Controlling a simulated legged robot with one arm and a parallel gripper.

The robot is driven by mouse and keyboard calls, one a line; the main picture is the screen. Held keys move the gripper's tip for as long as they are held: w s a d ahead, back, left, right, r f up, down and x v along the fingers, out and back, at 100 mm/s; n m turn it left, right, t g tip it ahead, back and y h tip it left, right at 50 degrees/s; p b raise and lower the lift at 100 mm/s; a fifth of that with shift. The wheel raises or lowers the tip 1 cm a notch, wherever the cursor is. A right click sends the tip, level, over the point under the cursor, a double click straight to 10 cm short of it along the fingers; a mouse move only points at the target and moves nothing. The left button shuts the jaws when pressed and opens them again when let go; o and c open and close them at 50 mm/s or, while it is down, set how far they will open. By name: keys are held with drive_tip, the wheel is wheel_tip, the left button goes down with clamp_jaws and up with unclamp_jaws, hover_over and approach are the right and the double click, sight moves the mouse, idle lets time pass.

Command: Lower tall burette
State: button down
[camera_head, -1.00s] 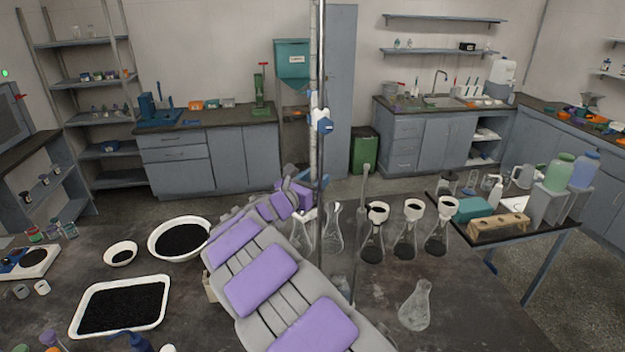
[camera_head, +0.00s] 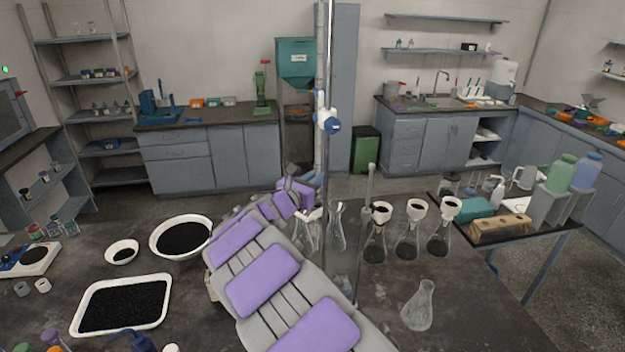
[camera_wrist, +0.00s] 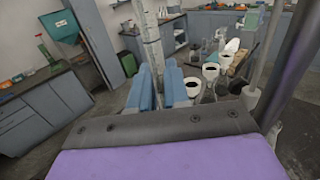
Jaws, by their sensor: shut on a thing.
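The tall burette (camera_head: 320,75) is a long, thin, pale tube that runs up out of the top of the head view and stands close to upright beside a thin stand rod. A white and blue clamp (camera_head: 328,121) sits on the rod next to it. My gripper (camera_wrist: 157,88) has blue fingers closed around the burette, which also shows in the wrist view (camera_wrist: 149,40). In the head view the fingers are mostly hidden behind my purple and grey arm. The burette's lower end is hidden there too.
Several flasks with black-filled white funnels (camera_head: 409,232) stand right of the burette. An empty flask (camera_head: 418,305) is nearer the front. A tray of black grains (camera_head: 165,320) and a round bowl (camera_head: 152,240) lie left of my arm. The right front of the bench is clear.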

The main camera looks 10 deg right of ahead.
drive_tip(key=shift+s+d+f, duration=0.1)
drive_tip(key=shift+d, duration=0.15)
drive_tip(key=shift+g, duration=0.3)
drive_tip(key=shift+s+d+f+b, duration=0.15)
drive_tip(key=shift+f+b, duration=0.45)
drive_tip(key=shift+f, duration=1.25)
drive_tip(key=shift+d+f+b, duration=0.1)
drive_tip(key=shift+f+b, duration=0.5)
drive_tip(key=shift+f, duration=1.2)
drive_tip(key=c, duration=1.2)
unclamp_jaws()
drive_tip(key=shift+s+d, duration=0.1)
drive_tip(key=shift+s, duration=0.05)
drive_tip(key=shift+o, duration=1)
drive_tip(key=shift+r, duration=0.1)
drive_tip(key=shift+a, duration=0.65)
drive_tip(key=s+a+r+p, duration=0.7)
drive_tip(key=p, duration=0.1)
drive_tip(key=shift+a, duration=0.2)
